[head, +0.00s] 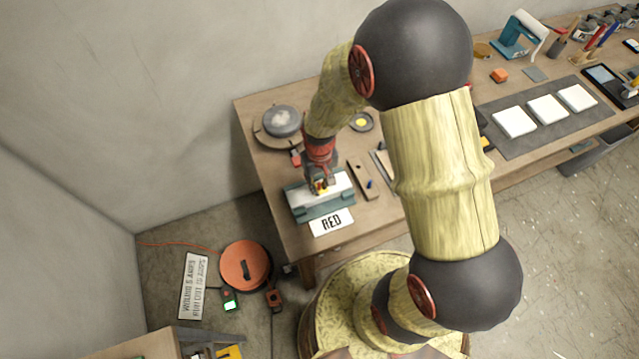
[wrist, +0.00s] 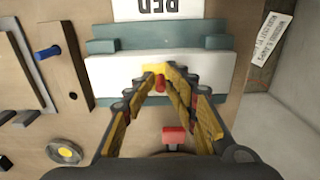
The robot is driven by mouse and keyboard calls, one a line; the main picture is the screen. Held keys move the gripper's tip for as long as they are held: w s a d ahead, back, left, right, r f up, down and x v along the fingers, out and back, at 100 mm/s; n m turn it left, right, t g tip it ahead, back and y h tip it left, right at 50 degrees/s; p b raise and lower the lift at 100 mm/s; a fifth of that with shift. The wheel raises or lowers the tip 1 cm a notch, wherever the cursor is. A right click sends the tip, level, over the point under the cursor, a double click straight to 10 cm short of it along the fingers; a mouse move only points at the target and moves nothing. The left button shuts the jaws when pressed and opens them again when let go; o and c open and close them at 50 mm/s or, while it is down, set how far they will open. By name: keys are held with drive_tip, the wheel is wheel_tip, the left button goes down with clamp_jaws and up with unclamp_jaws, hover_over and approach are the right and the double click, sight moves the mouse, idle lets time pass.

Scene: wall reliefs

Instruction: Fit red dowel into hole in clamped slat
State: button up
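A white slat (head: 341,190) sits in a teal clamp (head: 322,211) near the table's left front corner. In the wrist view the slat (wrist: 112,77) lies between the teal jaws (wrist: 215,42). My gripper (head: 321,187) is over the middle of the slat, pointing down. In the wrist view its fingers (wrist: 161,76) come together around the red dowel (wrist: 160,84), which shows between the tips. The fingertips and dowel hide the slat's middle. I cannot see the hole, or tell whether the dowel's lower end is in it.
A "RED" card (head: 331,222) lies in front of the clamp. A brown board (wrist: 68,45) with a blue dowel (wrist: 48,52) lies beside it. A red block (wrist: 174,136) is behind the slat. A grey round pot (head: 283,121) stands at the back left.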

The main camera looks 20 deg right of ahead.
sight(319, 184)
wheel_tip(319, 184, up, 12)
idle(0.5)
idle(0.4)
drive_tip(key=s+r+t+b, duration=0.5)
drive_tip(key=s+r+b, duration=0.2)
drive_tip(key=s+r, duration=0.7)
drive_tip(key=shift+r+t, duration=0.3)
drive_tip(key=shift+r, duration=0.35)
drive_tip(key=shift+c, duration=0.3)
